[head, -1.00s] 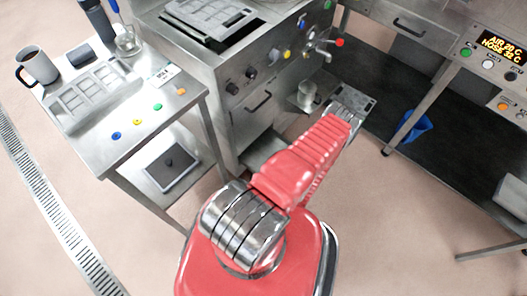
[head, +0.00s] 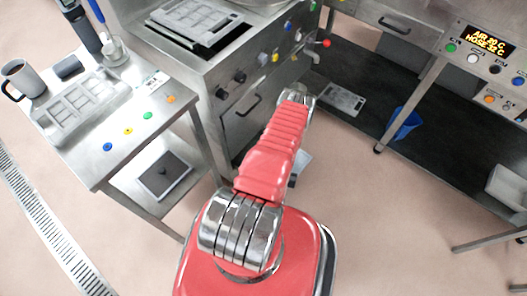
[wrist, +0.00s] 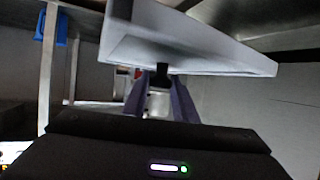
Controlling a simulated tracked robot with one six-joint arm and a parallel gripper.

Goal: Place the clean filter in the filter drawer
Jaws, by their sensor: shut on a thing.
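My gripper (wrist: 162,85) shows in the wrist view as two purple fingers closed around a small black tab on the near edge of a pale grey flat panel. I take this panel to be the clean filter (wrist: 185,38). It is raised and tilted, and it fills the top middle of the wrist view. In the head view my red arm hides the gripper; a pale grey edge past the arm may be the panel. The cabinet has a front with a dark handle (head: 247,106), possibly the filter drawer; it looks shut.
A steel table (head: 105,172) at left bears a grey mould, a mug and coloured buttons; a dark-topped flat thing (head: 165,175) lies on its lower shelf. Floor at front right is clear.

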